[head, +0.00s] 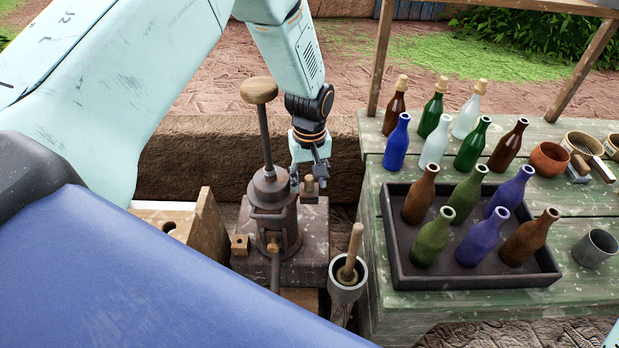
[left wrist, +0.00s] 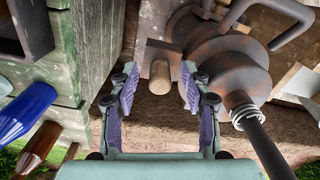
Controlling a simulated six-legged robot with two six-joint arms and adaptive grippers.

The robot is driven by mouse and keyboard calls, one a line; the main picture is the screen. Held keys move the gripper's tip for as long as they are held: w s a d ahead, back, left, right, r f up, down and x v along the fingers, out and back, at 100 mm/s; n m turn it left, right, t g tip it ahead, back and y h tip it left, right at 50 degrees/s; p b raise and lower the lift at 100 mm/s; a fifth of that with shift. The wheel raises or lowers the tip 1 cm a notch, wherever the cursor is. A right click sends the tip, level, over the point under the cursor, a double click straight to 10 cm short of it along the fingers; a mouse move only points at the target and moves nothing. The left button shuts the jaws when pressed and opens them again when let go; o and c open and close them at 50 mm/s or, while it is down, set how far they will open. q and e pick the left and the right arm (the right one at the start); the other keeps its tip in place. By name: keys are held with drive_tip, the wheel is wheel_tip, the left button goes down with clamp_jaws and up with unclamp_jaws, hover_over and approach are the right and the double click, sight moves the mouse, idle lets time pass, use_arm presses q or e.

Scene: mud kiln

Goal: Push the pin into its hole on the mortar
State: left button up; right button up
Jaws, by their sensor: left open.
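The dark iron mortar (head: 272,210) stands on a block, with a tall lever ending in a wooden knob (head: 259,90). A short wooden pin (head: 309,186) stands out of a bracket at the mortar's right side; the wrist view shows the pin (left wrist: 160,76) end-on, beside the round body (left wrist: 222,65). My left gripper (head: 309,172) points down over this pin. In the wrist view the left gripper's fingers (left wrist: 159,84) are spread on either side of the pin, with gaps showing. The pin's hole is hidden. My right gripper is not in view.
A grey cup with a wooden stick (head: 348,291) stands close in front right of the mortar. A green table (head: 376,270) at the right bears a dark tray (head: 397,245) of bottles, with several more bottles behind. A low mud wall (head: 345,150) runs behind the mortar.

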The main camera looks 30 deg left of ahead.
use_arm(q)
wheel_tip(320, 180, up, 12)
idle(0.6)
idle(0.6)
